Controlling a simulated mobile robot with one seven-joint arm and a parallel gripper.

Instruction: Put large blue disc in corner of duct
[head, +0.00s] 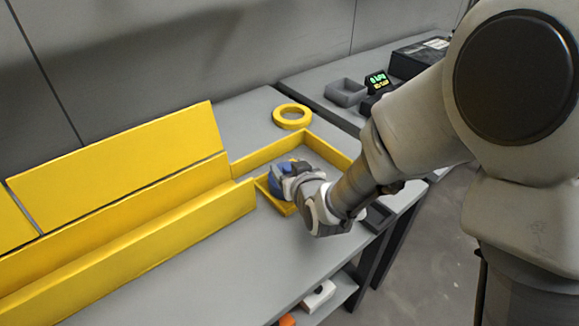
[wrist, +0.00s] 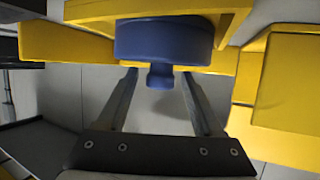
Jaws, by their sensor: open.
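The large blue disc (head: 277,175) is at the yellow duct's corner section (head: 262,153), partly hidden by my gripper in the head view. In the wrist view the disc (wrist: 163,40) shows side-on, with a short blue knob pointing toward my gripper and yellow duct walls (wrist: 155,9) around and behind it. My gripper (wrist: 159,80) is open, its two fingers on either side of the knob with gaps visible. In the head view my gripper (head: 286,182) is at the disc, its fingers hard to make out. Whether the disc rests on the duct floor is unclear.
A yellow ring (head: 292,116) lies on the grey table behind the corner. Long yellow duct pieces (head: 120,170) fill the table's left side. A grey tray (head: 346,92) and a device with a green display (head: 377,80) stand on the further table.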

